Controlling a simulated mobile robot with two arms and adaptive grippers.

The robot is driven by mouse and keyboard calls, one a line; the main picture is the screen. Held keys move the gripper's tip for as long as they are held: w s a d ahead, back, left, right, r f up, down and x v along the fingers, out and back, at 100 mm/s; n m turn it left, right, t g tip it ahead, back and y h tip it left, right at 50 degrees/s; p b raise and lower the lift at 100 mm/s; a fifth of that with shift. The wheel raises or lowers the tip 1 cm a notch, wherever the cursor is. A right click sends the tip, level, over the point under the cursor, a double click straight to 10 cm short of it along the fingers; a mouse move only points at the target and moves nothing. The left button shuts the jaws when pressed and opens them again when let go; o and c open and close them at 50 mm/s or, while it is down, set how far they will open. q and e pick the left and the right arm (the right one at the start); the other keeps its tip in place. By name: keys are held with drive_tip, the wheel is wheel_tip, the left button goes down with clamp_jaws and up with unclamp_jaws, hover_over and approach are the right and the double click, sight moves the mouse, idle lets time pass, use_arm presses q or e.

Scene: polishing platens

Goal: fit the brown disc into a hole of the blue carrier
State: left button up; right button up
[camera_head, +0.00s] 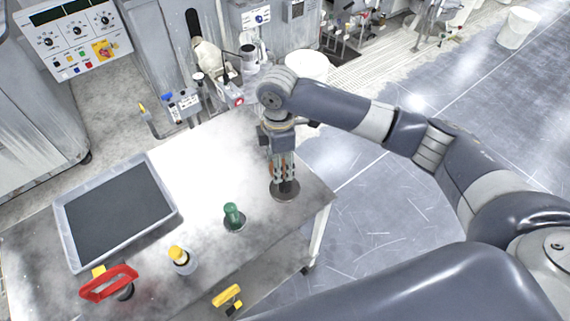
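My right gripper (284,175) points straight down near the right corner of the table. Its fingertips are at a dark brownish disc (285,195) that lies on the table top. An orange-brown bit shows beside the fingers, but the fingers hide most of what is between them. I cannot tell whether they are closed on it. No clearly blue carrier shows; a pale grey tray (148,238) with a dark grey flat inside lies on the left of the table. My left gripper is out of view.
On the table (208,170) stand a green-handled piece (233,212), a yellow-topped piece (178,254) and a red-handled piece (108,284). Bare table lies between tray and gripper. Machines (75,35) stand behind.

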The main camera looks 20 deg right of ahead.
drive_tip(key=shift+w+d+f+p, duration=0.15)
drive_tip(key=shift+d+p, duration=0.2)
drive_tip(key=shift+d, duration=0.4)
wheel_tip(320, 180, down, 3)
drive_tip(key=shift+r+p, duration=0.2)
drive_tip(key=shift+p, duration=0.25)
drive_tip(key=shift+w+f, duration=0.1)
drive_tip(key=shift+f, duration=0.2)
drive_tip(key=shift+a, duration=0.1)
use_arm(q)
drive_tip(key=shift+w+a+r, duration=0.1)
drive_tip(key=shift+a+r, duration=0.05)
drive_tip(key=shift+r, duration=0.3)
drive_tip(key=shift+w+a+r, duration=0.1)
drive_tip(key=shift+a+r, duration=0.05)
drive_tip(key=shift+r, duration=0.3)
use_arm(e)
drive_tip(key=shift+f, duration=0.15)
drive_tip(key=o, duration=1.1)
